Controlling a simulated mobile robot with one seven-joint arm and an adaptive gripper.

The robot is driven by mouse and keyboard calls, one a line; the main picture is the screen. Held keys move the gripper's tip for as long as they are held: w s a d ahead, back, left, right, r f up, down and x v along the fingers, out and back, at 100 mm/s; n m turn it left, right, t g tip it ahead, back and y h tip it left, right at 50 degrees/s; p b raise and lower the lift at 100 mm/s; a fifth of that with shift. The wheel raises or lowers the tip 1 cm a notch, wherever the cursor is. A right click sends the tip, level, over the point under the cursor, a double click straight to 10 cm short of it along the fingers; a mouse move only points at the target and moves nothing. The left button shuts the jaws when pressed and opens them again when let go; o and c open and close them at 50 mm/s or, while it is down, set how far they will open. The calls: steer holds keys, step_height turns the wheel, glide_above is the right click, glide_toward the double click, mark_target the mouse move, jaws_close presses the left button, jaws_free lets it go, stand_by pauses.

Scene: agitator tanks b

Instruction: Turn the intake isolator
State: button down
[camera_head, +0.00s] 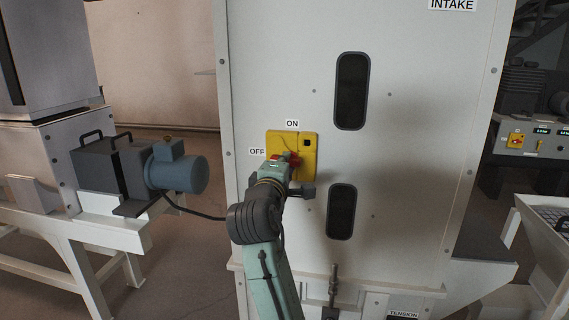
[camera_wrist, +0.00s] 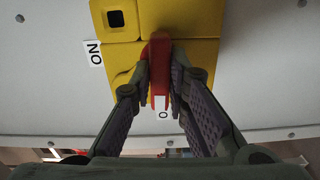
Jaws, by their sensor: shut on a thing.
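The intake isolator is a yellow box (camera_head: 308,150) on the pale cabinet front, with a red handle (camera_head: 293,157). An ON label (camera_head: 292,124) sits above it and an OFF label (camera_head: 257,152) to its left. My gripper (camera_head: 284,163) reaches it from below and covers part of the box and handle. In the wrist view, the red handle (camera_wrist: 160,60) stands between the fingertips of my gripper (camera_wrist: 161,78), which are shut on it. The handle lies lengthwise toward the partly hidden OFF label (camera_wrist: 163,114); the ON label (camera_wrist: 94,53) is off to the left.
The pale cabinet (camera_head: 420,170) has two dark slots, an upper one (camera_head: 352,91) and a lower one (camera_head: 341,212). A blue motor (camera_head: 178,172) on a white frame stands at the left. A threaded rod (camera_head: 333,285) rises at the cabinet's lower front. A hopper edge (camera_head: 535,245) is at the right.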

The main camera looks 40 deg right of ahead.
steer(key=shift+n, duration=0.4)
steer(key=c, duration=1.6)
jaws_free()
steer(key=shift+o, duration=0.2)
steer(key=shift+a, duration=0.1)
steer(key=v, duration=1.2)
